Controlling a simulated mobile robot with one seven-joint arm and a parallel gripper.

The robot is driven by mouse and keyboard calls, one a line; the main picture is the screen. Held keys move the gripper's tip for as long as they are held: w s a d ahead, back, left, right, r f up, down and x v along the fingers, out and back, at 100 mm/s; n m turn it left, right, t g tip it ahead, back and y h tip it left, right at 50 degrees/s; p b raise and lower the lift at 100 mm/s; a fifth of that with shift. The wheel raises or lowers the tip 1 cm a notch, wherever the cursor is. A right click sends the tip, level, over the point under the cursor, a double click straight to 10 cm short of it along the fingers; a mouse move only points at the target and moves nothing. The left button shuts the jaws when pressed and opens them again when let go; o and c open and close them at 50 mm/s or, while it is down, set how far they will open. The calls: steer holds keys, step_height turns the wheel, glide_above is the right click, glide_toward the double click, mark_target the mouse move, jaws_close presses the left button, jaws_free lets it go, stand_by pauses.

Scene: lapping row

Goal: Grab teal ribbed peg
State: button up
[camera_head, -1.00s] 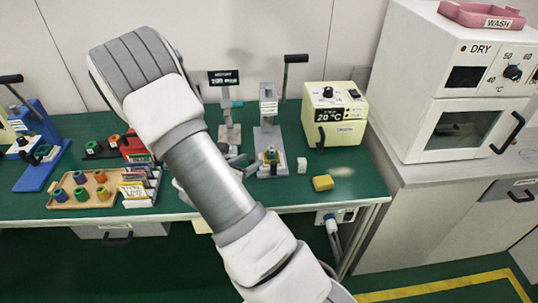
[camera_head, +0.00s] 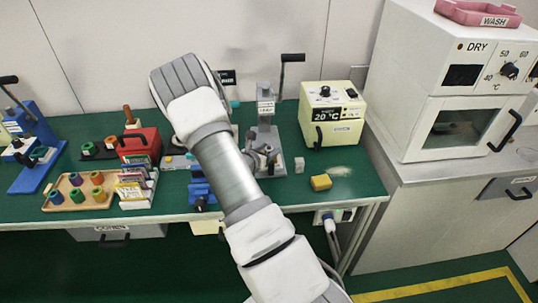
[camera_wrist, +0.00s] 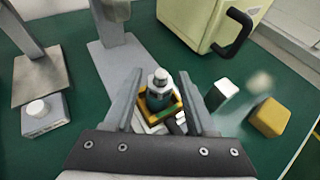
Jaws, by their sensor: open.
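The teal ribbed peg (camera_wrist: 159,90) stands upright in the wrist view, with a pale round top and a dark teal body. Its lower end sits in a small yellow holder (camera_wrist: 149,107) with a green edge. My gripper (camera_wrist: 160,74) is open, with one finger on each side of the peg as seen from the wrist. Gaps show on both sides, and I see no contact. In the head view, grey parts cover the place where the peg stands, so I cannot make it out there.
A lever press (camera_head: 265,110) stands just behind the peg. A white block (camera_wrist: 223,92) and a yellow block (camera_wrist: 267,118) lie to the right. A cream temperature box (camera_head: 333,113) stands behind them. A grey block with a white knob (camera_wrist: 44,114) lies left.

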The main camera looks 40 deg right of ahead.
steer(key=shift+c, duration=0.3)
jaws_close()
stand_by(0.4)
